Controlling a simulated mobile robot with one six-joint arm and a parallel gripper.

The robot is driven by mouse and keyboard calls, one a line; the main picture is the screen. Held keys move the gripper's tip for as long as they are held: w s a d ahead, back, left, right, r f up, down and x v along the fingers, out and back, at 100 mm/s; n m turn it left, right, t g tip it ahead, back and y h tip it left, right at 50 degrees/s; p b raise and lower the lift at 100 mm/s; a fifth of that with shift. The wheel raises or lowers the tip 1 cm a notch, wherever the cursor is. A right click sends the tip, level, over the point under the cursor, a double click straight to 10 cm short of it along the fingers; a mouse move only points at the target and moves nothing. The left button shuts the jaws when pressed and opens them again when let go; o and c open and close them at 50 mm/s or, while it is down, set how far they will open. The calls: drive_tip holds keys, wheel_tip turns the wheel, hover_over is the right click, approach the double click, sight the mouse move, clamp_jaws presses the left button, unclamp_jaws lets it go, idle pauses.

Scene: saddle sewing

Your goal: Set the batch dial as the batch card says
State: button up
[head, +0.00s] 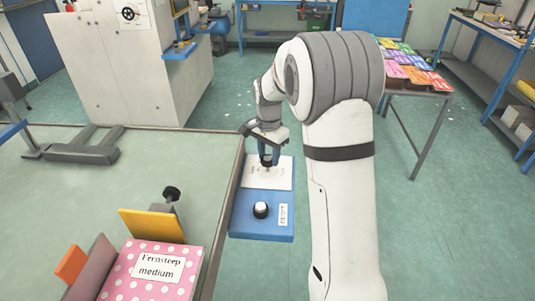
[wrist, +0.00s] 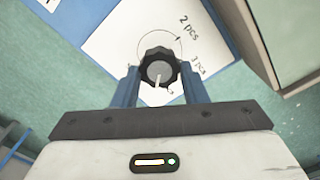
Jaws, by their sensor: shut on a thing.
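The batch dial is a black ribbed knob with a grey cap (wrist: 158,68) on a white plate (wrist: 119,32). A pale pointer line on the cap points down in the wrist view, slightly left. "2 pcs" and "3 pcs" are written around it; another label below is mostly hidden. My gripper (wrist: 160,80) has its blue fingers on both sides of the knob, shut on it. In the head view, my gripper (head: 268,160) is over the white plate (head: 265,181) of a blue box (head: 250,230). A pink dotted block (head: 120,283) bears a card (head: 158,268) reading "Fernsteep medium"; I cannot tell whether it is the batch card.
A second knob with a white top (head: 261,209) and a small label (head: 283,214) are on the blue box, beside the green-topped table (head: 90,190). A yellow piece (head: 152,224) and a clamp stand near the pink block. Coloured packets (head: 405,62) lie on a rear table.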

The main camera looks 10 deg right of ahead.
sight(269, 157)
drive_tip(key=m, duration=0.5)
drive_tip(key=shift+r+m, duration=0.15)
drive_tip(key=shift+m, duration=0.25)
idle(0.3)
drive_tip(key=o, duration=1)
drive_tip(key=shift+r, duration=3.8)
